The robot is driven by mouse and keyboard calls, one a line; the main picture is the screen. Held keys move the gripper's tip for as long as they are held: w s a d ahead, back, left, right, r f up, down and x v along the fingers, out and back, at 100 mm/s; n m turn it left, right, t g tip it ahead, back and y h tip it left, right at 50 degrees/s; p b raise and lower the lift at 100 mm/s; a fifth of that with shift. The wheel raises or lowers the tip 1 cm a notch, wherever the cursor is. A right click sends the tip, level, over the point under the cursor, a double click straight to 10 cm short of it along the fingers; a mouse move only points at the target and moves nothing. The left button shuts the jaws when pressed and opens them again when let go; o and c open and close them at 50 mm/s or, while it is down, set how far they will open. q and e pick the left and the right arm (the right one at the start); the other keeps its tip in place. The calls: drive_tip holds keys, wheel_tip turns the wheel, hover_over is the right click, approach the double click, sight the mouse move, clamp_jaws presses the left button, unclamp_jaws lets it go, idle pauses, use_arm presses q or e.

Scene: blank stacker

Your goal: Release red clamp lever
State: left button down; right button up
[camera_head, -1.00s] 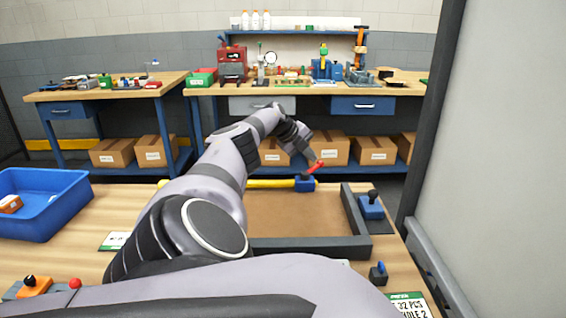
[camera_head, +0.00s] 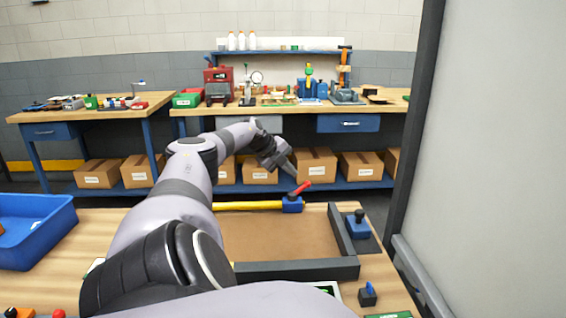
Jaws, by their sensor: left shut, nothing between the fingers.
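The red clamp lever (camera_head: 301,188) sticks up at a slant, to the right, from a blue clamp block (camera_head: 292,205) at the back edge of the framed work area. A yellow bar (camera_head: 247,206) runs left from the block. My left gripper (camera_head: 291,170) is above and slightly left of the lever, with a small gap between them in the picture. It is shut and looks empty; its fingers are small and partly blurred. My left arm hides the left part of the frame and yellow bar. My right gripper is not in view.
A dark-framed brown panel (camera_head: 275,238) lies on the near table. A blue block with a black knob (camera_head: 357,226) is at its right, and a small blue switch (camera_head: 368,294) is nearer. A blue bin (camera_head: 38,232) stands left. A grey wall panel (camera_head: 500,150) bounds the right.

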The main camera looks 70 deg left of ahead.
use_arm(q)
drive_tip(key=shift+b+v, duration=0.3)
drive_tip(key=shift+v, duration=1.55)
drive_tip(key=shift+r, duration=0.1)
